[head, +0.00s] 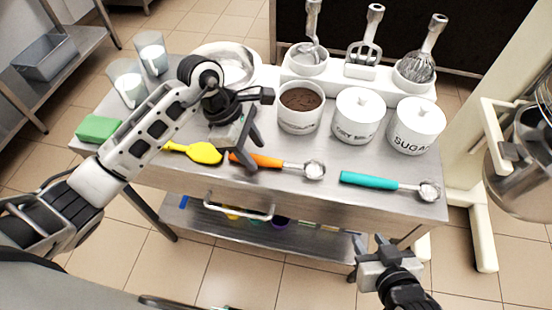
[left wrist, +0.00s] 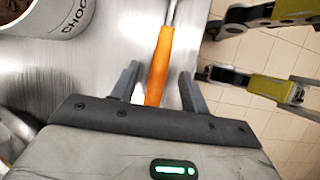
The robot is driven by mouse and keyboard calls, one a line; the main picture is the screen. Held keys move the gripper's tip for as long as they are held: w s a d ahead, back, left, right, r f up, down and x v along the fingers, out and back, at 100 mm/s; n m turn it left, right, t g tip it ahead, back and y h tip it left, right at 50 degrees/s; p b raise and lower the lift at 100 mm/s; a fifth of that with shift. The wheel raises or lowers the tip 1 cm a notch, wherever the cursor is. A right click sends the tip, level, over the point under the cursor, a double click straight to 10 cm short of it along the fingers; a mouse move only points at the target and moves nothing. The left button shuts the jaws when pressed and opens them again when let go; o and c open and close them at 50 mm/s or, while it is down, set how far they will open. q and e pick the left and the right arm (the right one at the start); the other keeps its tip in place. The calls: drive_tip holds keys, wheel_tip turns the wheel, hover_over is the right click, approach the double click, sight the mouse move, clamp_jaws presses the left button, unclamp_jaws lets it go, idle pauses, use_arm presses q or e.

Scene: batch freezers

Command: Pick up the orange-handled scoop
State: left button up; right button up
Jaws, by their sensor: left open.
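The orange-handled scoop (head: 270,162) lies on the metal table near its front edge, with its round metal bowl (head: 315,170) to the right. My left gripper (head: 254,150) is over the left end of the handle. In the left wrist view the orange handle (left wrist: 160,62) runs between the two open fingers (left wrist: 158,85), with a gap on each side. The handle's end is hidden behind the gripper body. My right gripper (head: 370,245) is in front of the table, low and away from the scoop; its fingers look apart.
A yellow tool (head: 203,152) lies left of the scoop, and a teal-handled scoop (head: 368,180) lies right. A green sponge (head: 98,128) sits at the left edge.

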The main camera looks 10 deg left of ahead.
use_arm(q)
drive_tip(key=shift+x, duration=1)
drive_tip(key=shift+f, duration=0.15)
clamp_jaws()
